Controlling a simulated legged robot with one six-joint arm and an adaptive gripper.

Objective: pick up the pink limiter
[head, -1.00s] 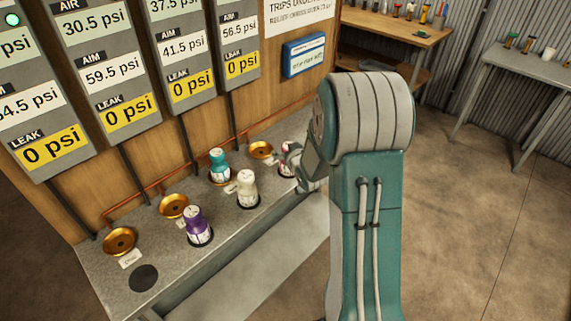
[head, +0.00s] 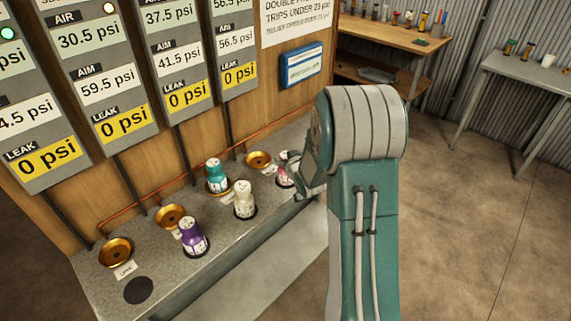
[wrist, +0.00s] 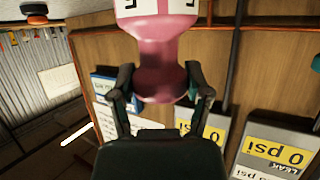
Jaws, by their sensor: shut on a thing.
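The pink limiter (wrist: 165,55) fills the upper middle of the wrist view, with a pink waist and a white label band above it. In the head view the pink limiter (head: 284,178) is a small pink and white shape at the right end of the grey bench, beside my gripper (head: 291,166). My arm hides part of that area. I cannot tell from the head view whether its base touches the bench.
Purple (head: 193,239), white (head: 243,203) and teal (head: 216,174) limiters stand on the bench (head: 210,262). Brass cups (head: 116,253) line its back. Gauge panels (head: 120,90) hang on the wooden wall behind. Side tables (head: 530,75) stand at the back right, with open floor before them.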

